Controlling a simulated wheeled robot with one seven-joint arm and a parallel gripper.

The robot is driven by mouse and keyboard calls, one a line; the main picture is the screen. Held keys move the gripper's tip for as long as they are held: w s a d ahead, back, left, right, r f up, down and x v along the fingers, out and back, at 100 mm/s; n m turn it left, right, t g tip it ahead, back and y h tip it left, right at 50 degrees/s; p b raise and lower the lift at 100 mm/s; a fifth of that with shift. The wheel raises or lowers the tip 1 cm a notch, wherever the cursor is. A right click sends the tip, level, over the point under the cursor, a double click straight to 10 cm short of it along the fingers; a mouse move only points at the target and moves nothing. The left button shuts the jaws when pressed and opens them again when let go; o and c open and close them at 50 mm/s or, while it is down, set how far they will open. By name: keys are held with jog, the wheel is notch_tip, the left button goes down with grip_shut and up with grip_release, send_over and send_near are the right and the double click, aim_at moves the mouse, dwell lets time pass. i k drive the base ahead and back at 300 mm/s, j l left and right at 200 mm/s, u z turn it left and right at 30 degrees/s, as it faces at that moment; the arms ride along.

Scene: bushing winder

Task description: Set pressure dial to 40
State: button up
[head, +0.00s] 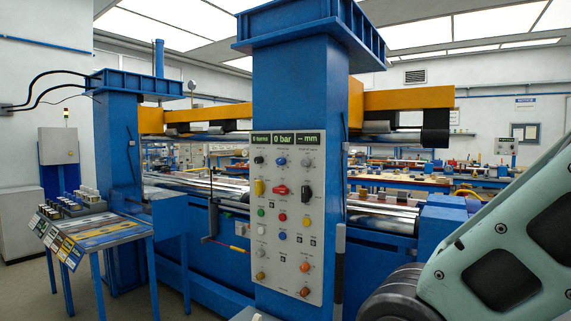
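The control panel (289,215) is a light grey plate on the front of the blue machine column. Its display (284,140) reads "0 bar" in the middle field, with a turns field on the left and an mm field on the right. Below are a black knob (258,160), a blue knob (281,161) and a grey knob (307,162). Lower down are a yellow handle (259,187), a red knob (280,190) and a large black knob (306,192). The labels are too small to read, so I cannot tell which is the pressure dial. My gripper is not in view.
My arm fills the lower right, apart from the panel in the picture. Several coloured buttons sit lower on the panel. A blue table (95,236) with cards and small parts stands at the left. Long shiny rollers (385,217) run behind the column.

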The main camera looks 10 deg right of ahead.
aim_at(280, 162)
jog(key=i+j+z, duration=0.15)
jog(key=z, duration=0.3)
jog(key=i+j+z, duration=0.1)
jog(key=j+z, duration=0.25)
jog(key=z, duration=0.15)
jog(key=i+j+z, duration=0.2)
jog(key=j, duration=0.5)
jog(key=j+z, duration=0.15)
jog(key=j, duration=0.5)
jog(key=i+j+z, duration=0.2)
jog(key=j, duration=0.5)
jog(key=k, duration=0.1)
